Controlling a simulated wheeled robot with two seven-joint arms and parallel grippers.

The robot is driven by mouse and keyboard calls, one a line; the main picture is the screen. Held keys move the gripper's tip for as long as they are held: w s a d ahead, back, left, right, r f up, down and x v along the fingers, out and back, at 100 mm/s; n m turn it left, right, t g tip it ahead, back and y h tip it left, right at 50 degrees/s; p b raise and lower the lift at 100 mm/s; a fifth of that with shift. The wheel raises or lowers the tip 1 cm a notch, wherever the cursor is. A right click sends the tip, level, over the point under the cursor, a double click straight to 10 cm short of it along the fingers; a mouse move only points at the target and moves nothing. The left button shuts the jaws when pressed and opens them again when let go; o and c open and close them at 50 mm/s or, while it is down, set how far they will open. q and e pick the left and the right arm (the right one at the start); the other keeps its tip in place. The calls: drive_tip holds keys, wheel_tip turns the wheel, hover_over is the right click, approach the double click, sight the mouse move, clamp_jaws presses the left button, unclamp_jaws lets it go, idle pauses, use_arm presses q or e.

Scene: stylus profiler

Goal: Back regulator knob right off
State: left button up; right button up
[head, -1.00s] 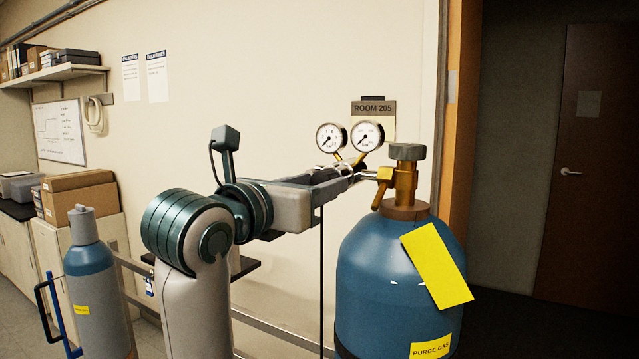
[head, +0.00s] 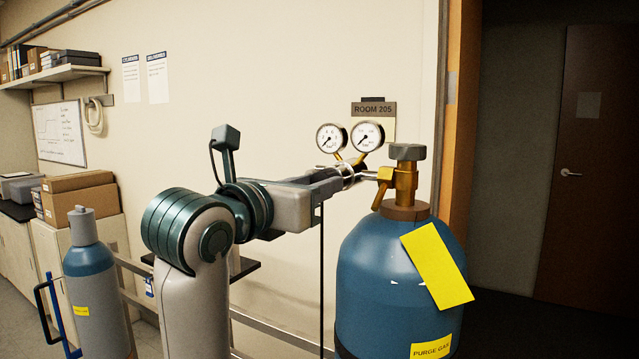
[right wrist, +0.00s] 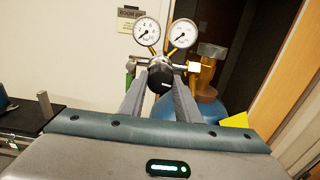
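The regulator has a dark round knob (right wrist: 160,78) below two white-faced gauges (head: 331,138) (head: 369,136). A brass valve (head: 405,182) joins it to a blue gas cylinder (head: 385,265). My right gripper (right wrist: 161,80) reaches in from the left in the head view, where its fingers (head: 335,178) hide most of the knob. In the right wrist view one finger lies on each side of the knob, and they look closed on its sides. Both gauge needles point to the lower left. My left gripper is in neither view.
A yellow tag (head: 436,265) hangs on the cylinder's shoulder. A wall with a room sign (head: 373,108) stands close behind the gauges. A smaller blue and grey cylinder (head: 94,285) stands at the left, near boxes (head: 78,195). A dark doorway lies to the right.

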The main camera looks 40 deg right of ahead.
drive_tip(key=n, duration=2)
drive_tip(key=o, duration=1.2)
drive_tip(key=shift+a, duration=0.1)
drive_tip(key=v, duration=0.8)
drive_tip(key=shift+f, duration=0.1)
